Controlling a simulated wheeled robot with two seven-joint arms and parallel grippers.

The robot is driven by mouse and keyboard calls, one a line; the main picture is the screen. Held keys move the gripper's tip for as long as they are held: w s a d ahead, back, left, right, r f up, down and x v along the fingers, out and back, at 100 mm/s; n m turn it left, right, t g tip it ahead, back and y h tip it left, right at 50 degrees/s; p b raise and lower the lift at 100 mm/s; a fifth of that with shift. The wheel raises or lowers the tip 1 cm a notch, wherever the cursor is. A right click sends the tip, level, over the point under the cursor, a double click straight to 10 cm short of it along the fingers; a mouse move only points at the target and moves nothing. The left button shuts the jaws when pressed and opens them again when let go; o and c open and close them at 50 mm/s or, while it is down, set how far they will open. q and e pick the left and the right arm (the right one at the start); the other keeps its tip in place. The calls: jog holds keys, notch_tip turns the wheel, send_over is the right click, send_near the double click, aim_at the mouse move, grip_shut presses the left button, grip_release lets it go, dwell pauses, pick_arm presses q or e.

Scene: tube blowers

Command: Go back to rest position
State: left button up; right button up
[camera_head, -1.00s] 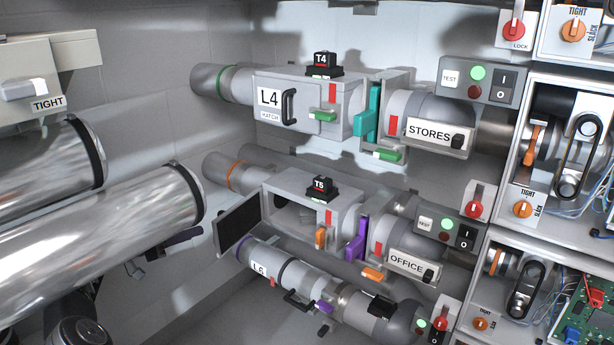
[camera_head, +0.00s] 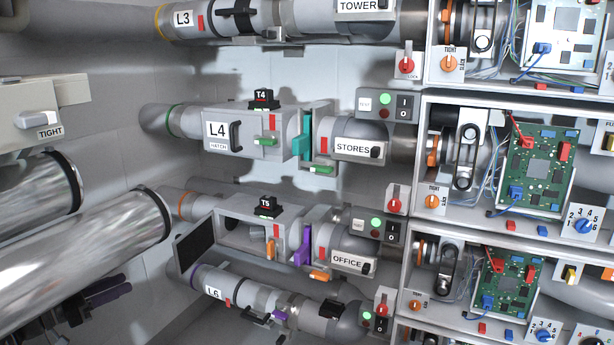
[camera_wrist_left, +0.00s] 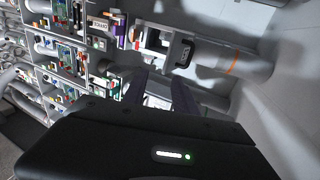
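My left gripper (camera_head: 118,290) shows at the lower left of the head view, dark and partly hidden under my own arm. In the left wrist view its two dark fingers (camera_wrist_left: 160,80) stand apart with nothing visible between them. It is clear of the L4 tube unit (camera_head: 217,130) and the L6 tube (camera_head: 212,292). The T5 unit's hatch door (camera_head: 194,248) hangs open to the left. The L4 hatch is closed. My right gripper is not in the head view.
The L3 tube (camera_head: 183,18) runs along the top. Open cabinets with green circuit boards (camera_head: 545,155) fill the right side. A box marked TIGHT (camera_head: 40,118) is on the left wall. Free space lies between my left gripper and the tubes.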

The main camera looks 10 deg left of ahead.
pick_arm(q)
jog(key=w+f+n+t+y, duration=0.4)
jog(key=w+t+y, duration=0.1)
jog(key=w+y, duration=0.15)
jog(key=w+d+f+n+g+y, duration=0.1)
jog(key=w+d+f+n+y, duration=0.15)
jog(key=d+f+n, duration=0.4)
jog(key=s+d+f+g, duration=0.35)
jog(key=d+f, duration=0.85)
jog(key=f, duration=0.4)
jog(key=s+d+f+g+h, duration=0.1)
jog(key=s+d+f+g, duration=0.2)
jog(key=s+d+f, duration=0.3)
jog(key=s+d+f+g, duration=0.3)
jog(key=s+d+f, duration=0.15)
jog(key=d, duration=0.35)
jog(key=s+d+f+g+h, duration=0.1)
jog(key=s+d+g, duration=0.3)
jog(key=s+d, duration=0.7)
jog(key=s+d+g, duration=0.4)
jog(key=s, duration=1.4)
notch_tip(320, 180, up, 27)
jog(key=d+m+p, duration=0.1)
jog(key=d+p, duration=0.1)
jog(key=p, duration=2.5)
jog(key=shift+d+h, duration=0.3)
jog(key=shift+d, duration=0.05)
